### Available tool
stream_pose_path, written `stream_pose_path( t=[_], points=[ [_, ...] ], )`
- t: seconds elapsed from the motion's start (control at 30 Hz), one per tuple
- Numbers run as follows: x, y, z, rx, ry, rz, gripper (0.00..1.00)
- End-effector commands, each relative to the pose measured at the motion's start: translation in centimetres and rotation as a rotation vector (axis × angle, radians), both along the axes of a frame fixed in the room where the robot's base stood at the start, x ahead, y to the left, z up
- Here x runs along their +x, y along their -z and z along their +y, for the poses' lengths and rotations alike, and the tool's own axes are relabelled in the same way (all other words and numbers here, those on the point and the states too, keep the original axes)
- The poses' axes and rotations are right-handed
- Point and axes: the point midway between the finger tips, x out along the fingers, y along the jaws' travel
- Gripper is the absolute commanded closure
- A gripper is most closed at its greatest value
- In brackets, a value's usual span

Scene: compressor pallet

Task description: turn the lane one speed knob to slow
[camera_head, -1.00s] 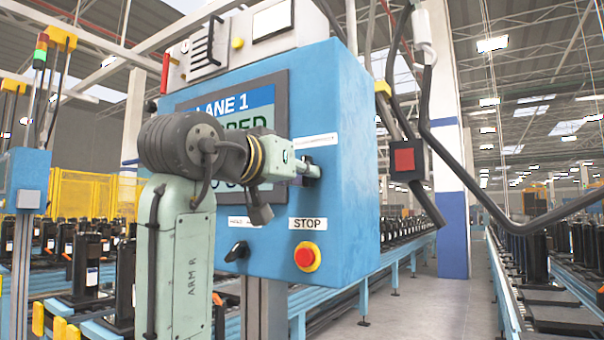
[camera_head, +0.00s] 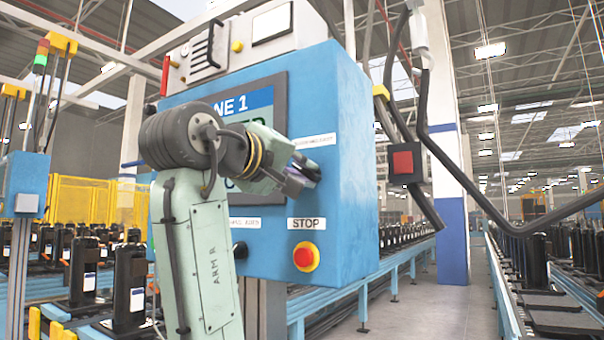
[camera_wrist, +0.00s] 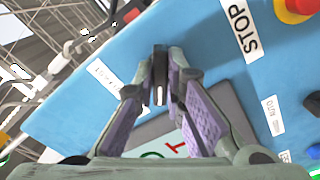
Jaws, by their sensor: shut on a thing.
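The lane one panel is a blue box (camera_head: 345,200) with a screen marked "NE 1", partly covered by my arm. My gripper (camera_head: 303,172) is at the panel's front face, upper right, below a small white label (camera_head: 315,141). In the wrist view my gripper (camera_wrist: 160,80) has its two fingers on either side of a black knob (camera_wrist: 160,62) with a pale mark on it, and is shut on it. The knob's own label (camera_wrist: 105,76) is too small to read. In the head view the fingers mostly hide the knob.
A red stop button (camera_head: 305,256) sits under a "STOP" label, below my gripper. A black switch (camera_head: 239,251) is partly behind my arm. A red-buttoned box (camera_head: 404,162) and cables hang to the right. Conveyors with black units run on both sides.

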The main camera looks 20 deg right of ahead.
Motion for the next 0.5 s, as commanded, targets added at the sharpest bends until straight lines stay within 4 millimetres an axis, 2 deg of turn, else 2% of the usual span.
stream_pose_path(
  t=[0.5],
  points=[
    [0.03, -0.27, 0.10, -0.081, -0.003, 0.090, 1.00]
  ],
)
